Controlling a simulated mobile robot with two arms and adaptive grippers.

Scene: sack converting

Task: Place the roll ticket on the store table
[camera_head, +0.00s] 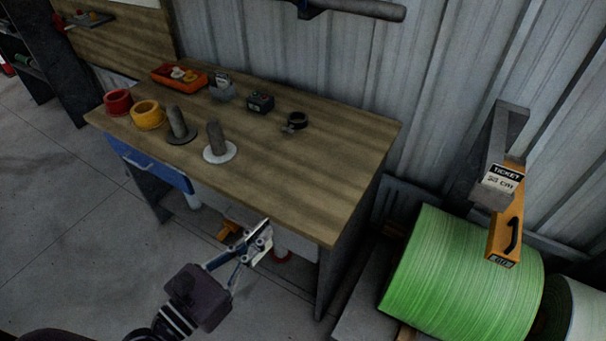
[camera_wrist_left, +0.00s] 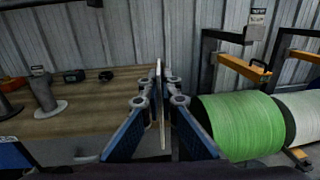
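My left gripper (camera_head: 256,246) is in front of the store table (camera_head: 330,205), beyond its front edge in the head view. Its fingers are closed on a thin pale card, which I take to be the roll ticket (camera_head: 263,238). In the left wrist view the card (camera_wrist_left: 161,110) stands upright, nearly edge-on between the fingertips (camera_wrist_left: 160,100), so its face is hidden. The wooden tabletop (camera_wrist_left: 95,120) lies ahead and to the left there. My right gripper is in neither view.
The table's right front is bare. Tape rolls (camera_head: 148,114), an orange tray (camera_head: 180,77), upright spindles (camera_head: 217,140) and a small black device (camera_head: 260,102) stand farther back. A big green roll (camera_head: 460,280) stands at right, under a bracket with a "TICKET" label (camera_head: 503,178).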

